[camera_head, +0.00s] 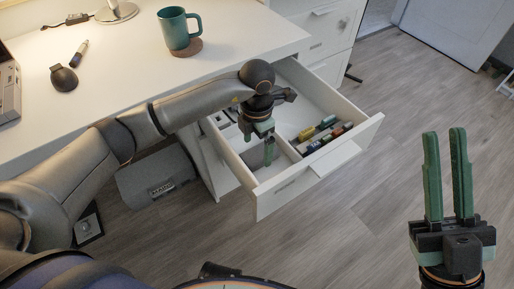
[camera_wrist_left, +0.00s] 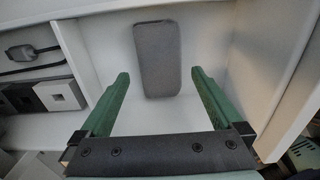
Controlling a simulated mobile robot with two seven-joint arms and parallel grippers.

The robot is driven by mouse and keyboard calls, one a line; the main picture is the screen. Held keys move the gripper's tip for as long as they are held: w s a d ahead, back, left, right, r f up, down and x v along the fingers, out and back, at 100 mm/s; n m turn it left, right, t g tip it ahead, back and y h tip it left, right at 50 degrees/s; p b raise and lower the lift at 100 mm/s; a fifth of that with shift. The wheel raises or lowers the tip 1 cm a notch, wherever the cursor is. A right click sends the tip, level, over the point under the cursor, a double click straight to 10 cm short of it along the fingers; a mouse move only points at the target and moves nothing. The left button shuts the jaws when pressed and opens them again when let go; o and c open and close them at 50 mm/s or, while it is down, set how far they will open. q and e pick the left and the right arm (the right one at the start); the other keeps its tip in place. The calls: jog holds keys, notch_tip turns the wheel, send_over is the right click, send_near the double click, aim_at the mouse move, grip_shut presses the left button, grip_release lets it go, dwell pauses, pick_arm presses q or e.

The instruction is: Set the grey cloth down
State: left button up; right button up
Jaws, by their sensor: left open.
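The grey cloth (camera_wrist_left: 157,60), a dark folded rectangle, lies in a white compartment of the open drawer (camera_head: 318,174) in the left wrist view. It appears to rest on the compartment floor against or near the wall. My left gripper (camera_wrist_left: 155,84) is open, its two green fingers apart on either side of the cloth's lower end, with a visible gap to each. In the head view my left gripper (camera_head: 260,143) points down into the drawer and largely hides the cloth. My right gripper (camera_head: 446,134) is open and empty, fingers up, at the right above the floor.
Several coloured cylinders (camera_head: 322,133) lie in another drawer compartment. A compartment beside the cloth holds a dark cable item (camera_wrist_left: 30,52) and small grey blocks (camera_wrist_left: 55,95).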

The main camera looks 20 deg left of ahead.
aim_at(257, 153)
pick_arm(q)
notch_tip(257, 153, up, 10)
jog(key=p, duration=0.2)
jog(key=shift+f, duration=0.2)
pick_arm(e)
notch_tip(257, 153, up, 3)
jog(key=shift+s+d+f+n, duration=0.1)
jog(key=shift+d+n, duration=0.05)
jog(key=shift+n, duration=0.15)
jog(key=shift+c, duration=0.3)
dwell(0.4)
